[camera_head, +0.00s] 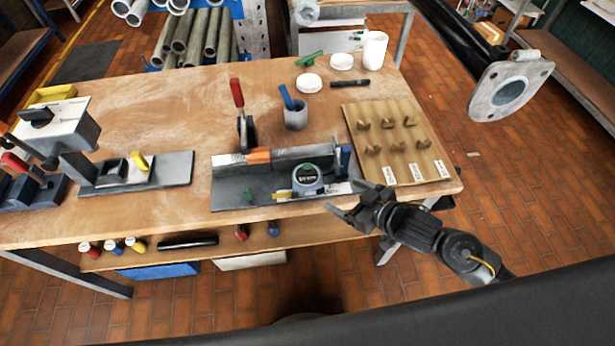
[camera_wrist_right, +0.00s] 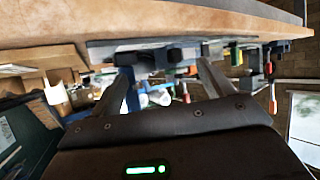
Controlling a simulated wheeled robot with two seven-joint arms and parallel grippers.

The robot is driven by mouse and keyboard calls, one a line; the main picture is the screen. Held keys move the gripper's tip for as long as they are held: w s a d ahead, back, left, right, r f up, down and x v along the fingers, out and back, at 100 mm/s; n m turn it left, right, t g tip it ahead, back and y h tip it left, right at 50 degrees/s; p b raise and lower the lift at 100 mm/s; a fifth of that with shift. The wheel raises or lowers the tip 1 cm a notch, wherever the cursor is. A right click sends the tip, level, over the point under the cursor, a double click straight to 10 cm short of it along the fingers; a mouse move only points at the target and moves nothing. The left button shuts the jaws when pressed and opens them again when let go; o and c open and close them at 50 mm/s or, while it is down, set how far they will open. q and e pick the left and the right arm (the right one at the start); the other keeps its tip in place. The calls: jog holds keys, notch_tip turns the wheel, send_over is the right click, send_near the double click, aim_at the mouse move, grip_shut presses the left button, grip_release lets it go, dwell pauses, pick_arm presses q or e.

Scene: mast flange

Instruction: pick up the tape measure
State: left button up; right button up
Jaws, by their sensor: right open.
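The tape measure (camera_head: 307,178) is a rounded blue-grey case with a pale round face and a green mark on top. In the head view it sits on the grey plate of a long fixture near the table's front edge, with a short yellow piece at its left. My right gripper (camera_head: 342,197) is open and empty, to the right of the tape measure and apart from it. In the right wrist view my right gripper (camera_wrist_right: 163,74) shows two spread fingers with nothing held between them. I cannot pick out the tape measure there. My left gripper is not in view.
The fixture (camera_head: 232,190) has a raised bar behind the tape measure. A wooden board (camera_head: 405,118) with small brackets lies behind my right gripper. A grey cup (camera_head: 295,118) and red-handled clamp (camera_head: 240,115) stand farther back. A flanged mast (camera_head: 510,90) hangs at upper right.

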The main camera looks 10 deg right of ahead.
aim_at(320, 183)
jog(key=shift+w+a+f+n+g+y+p, duration=0.15)
jog(key=shift+w+a+f+n+y+p, duration=0.25)
jog(key=shift+w+a, duration=0.9)
jog(key=shift+w+a+f+n+g+y+p, duration=0.2)
jog(key=shift+w+a+f+y, duration=0.3)
jog(key=shift+w+a, duration=0.75)
jog(key=shift+w+a+f+n+g+y+p, duration=0.25)
jog(key=shift+w+a+f, duration=0.3)
jog(key=shift+w+a, duration=0.75)
jog(key=shift+s, duration=0.15)
jog(key=shift+r, duration=0.1)
jog(key=c, duration=0.9)
